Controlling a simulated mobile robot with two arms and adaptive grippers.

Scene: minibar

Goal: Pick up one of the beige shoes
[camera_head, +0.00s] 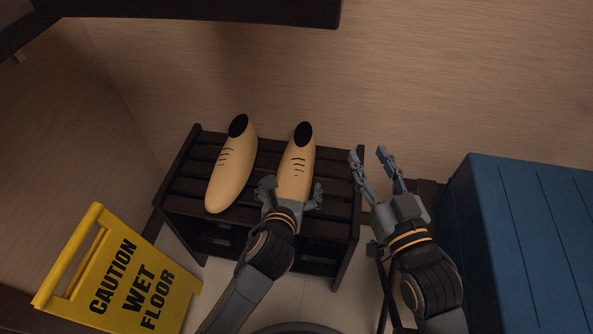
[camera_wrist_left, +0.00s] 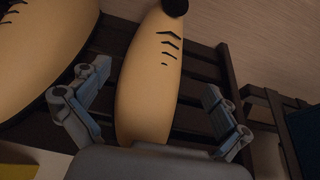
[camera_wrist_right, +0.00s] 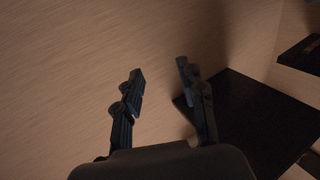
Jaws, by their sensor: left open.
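Two beige shoes with black openings and dark lace marks lie side by side on a dark slatted rack. The left shoe (camera_head: 233,168) is free of both grippers. The right shoe (camera_head: 297,160) has its near end at my left gripper (camera_head: 291,192). In the left wrist view this shoe (camera_wrist_left: 150,80) lies between the two open fingers (camera_wrist_left: 158,108), with a visible gap on the right side; contact on the left cannot be told. My right gripper (camera_head: 371,158) is right of the rack, open and empty. It also shows open in the right wrist view (camera_wrist_right: 160,85).
The dark rack (camera_head: 185,185) stands against the wood-grain wall. A yellow wet-floor sign (camera_head: 130,280) stands at front left. A large blue box (camera_head: 530,240) is at the right, close to my right arm. A dark overhang (camera_head: 200,12) crosses the top.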

